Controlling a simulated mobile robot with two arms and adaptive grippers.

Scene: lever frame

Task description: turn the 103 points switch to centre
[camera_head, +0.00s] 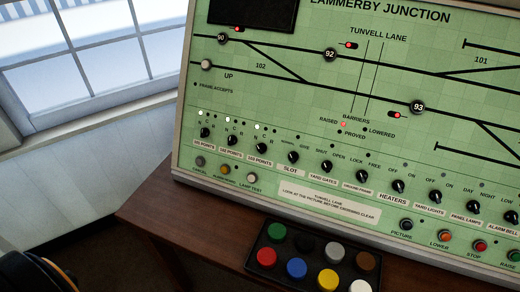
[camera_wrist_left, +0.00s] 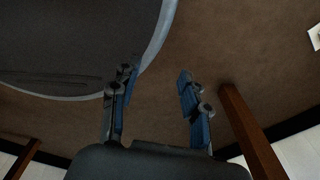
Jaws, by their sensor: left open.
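The 103 points switch (camera_head: 262,146) is a small black rotary knob at the lower left of the green panel in the head view. It looks like the third in a row of points switches, though the labels are small. N, C and R marks stand above it, and a white lamp (camera_head: 257,127) is lit at its N side. Its exact pointer angle is too small to tell. My left gripper (camera_wrist_left: 158,88) is open and empty in the left wrist view, above brown floor and away from the panel. My right gripper is not in view.
The green panel (camera_head: 290,85) stands on a brown wooden desk (camera_head: 155,205). Neighbouring knobs, the SLOT knob (camera_head: 293,157) among them, sit close by. A black box with coloured buttons (camera_head: 297,268) lies in front. A window (camera_head: 85,60) is at the left.

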